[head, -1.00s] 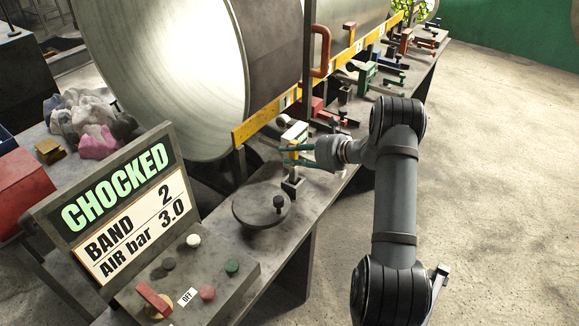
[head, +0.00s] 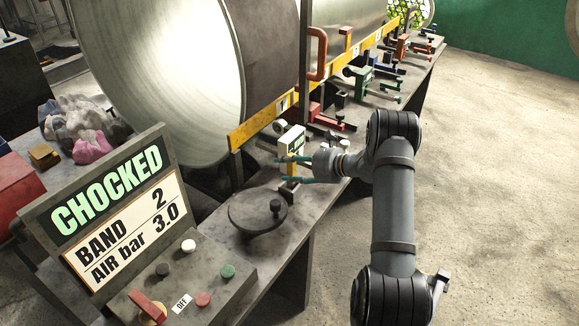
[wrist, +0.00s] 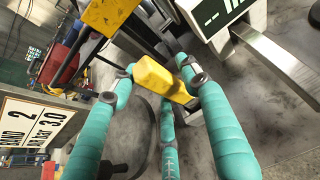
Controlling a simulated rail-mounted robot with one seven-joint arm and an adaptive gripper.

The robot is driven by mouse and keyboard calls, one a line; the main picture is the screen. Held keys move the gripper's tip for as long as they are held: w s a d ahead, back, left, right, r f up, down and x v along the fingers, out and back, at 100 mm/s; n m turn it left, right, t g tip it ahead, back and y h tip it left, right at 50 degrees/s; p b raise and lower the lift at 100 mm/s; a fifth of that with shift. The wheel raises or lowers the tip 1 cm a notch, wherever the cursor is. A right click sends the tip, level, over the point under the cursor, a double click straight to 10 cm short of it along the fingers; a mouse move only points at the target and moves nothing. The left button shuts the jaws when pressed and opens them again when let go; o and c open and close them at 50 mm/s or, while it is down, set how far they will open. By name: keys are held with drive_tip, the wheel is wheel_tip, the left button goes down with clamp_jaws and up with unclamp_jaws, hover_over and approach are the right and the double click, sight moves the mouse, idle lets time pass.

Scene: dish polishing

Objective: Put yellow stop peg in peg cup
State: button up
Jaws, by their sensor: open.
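The yellow stop peg (wrist: 160,80) lies between the spread teal fingers of my gripper (wrist: 158,84) in the wrist view. In the head view the yellow peg (head: 291,169) shows small between the fingertips of my gripper (head: 282,170). My gripper is open around it; any light finger contact is unclear. A small dark block-like holder (head: 290,189), possibly the peg cup, sits on the bench directly below. I cannot tell whether the peg's lower end is inside it.
A white-and-yellow upright box (head: 292,140) stands just behind my fingers. A dark round disc with a knob (head: 256,211) is in front. The control panel reading CHOCKED (head: 110,215) is at left, and the large metal drum (head: 160,80) is behind.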

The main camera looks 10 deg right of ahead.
drive_tip(key=shift+r, duration=0.1)
drive_tip(key=b+v, duration=0.2)
drive_tip(key=v, duration=1)
